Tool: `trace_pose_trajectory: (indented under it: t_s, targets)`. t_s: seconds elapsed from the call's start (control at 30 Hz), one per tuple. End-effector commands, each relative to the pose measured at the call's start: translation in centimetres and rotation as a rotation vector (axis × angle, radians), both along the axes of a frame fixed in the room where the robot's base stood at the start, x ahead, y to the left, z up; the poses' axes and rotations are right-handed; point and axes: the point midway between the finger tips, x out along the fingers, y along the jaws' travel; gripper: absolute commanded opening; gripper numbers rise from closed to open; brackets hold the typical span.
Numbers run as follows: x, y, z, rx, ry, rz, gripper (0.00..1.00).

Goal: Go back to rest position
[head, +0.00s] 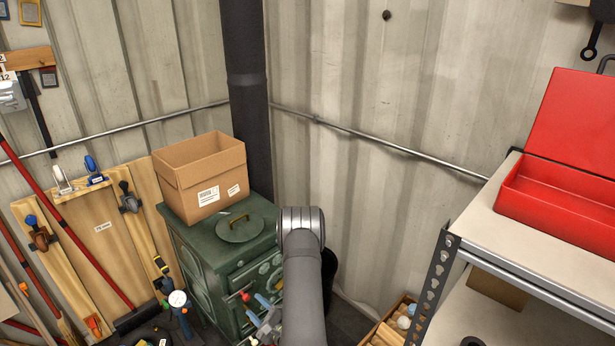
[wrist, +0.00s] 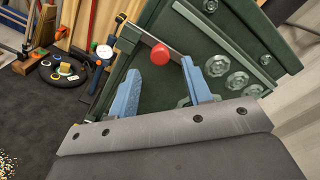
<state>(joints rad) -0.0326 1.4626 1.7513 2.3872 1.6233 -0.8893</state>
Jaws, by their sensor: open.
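My gripper (wrist: 159,68) is open, its two blue fingers spread apart in the wrist view. A red round knob (wrist: 160,54) on the green stove (wrist: 240,30) shows between and just beyond the fingertips. I cannot tell whether a finger touches it. Nothing is held. In the head view my gripper (head: 259,309) is low in front of the green stove (head: 195,262), close to the red knob (head: 245,296). My arm partly hides the stove's right side.
An open cardboard box (head: 203,180) stands on the stove, beside a round lid (head: 240,228). A dark pipe (head: 245,90) rises behind. A shelf (head: 500,240) with an open red toolbox (head: 550,200) is at the right. Boards and tools lean at the left.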

Motion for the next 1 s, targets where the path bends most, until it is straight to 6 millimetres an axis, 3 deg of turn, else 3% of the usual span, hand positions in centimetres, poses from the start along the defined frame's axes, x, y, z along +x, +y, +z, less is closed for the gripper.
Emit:
trace_pose_trajectory:
  t_s: [0.23,0.63,0.83,1.0]
  targets:
    - [2.0,2.0,0.0,0.001,-0.001,0.000,0.45]
    - [2.4,2.4,0.0,0.001,0.001,0.000,0.45]
    - [1.8,1.7,0.0,0.000,0.002,-0.003,0.45]
    - [-0.1,-0.2,-0.1,0.000,0.004,-0.004,0.45]
